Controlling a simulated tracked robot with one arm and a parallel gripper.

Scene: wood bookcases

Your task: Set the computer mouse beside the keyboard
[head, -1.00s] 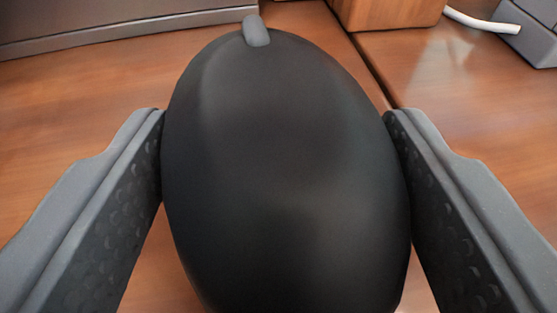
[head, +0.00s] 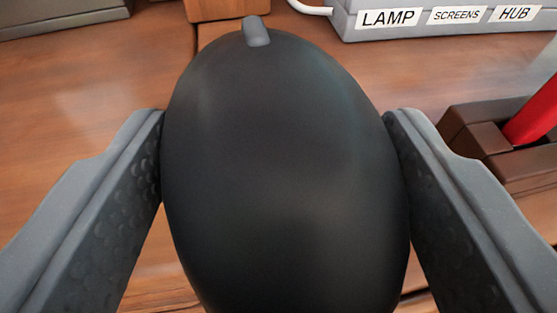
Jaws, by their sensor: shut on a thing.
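The black computer mouse (head: 285,170) with a small grey scroll wheel fills the middle of the head view. My gripper (head: 275,145) is shut on it, one grey finger against each side. The mouse hides much of the wooden surface behind it. I cannot tell how high it is above that surface. No keyboard can be made out in this view.
A grey power strip (head: 450,28) labelled LAMP, SCREENS and HUB lies at the upper right, with a white cable at its left end. A dark brown box (head: 515,170) holding a red thing (head: 534,116) is at the right. A wooden block (head: 224,8) and a grey edge (head: 60,18) are at the top. Bare wood (head: 80,95) shows at the left.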

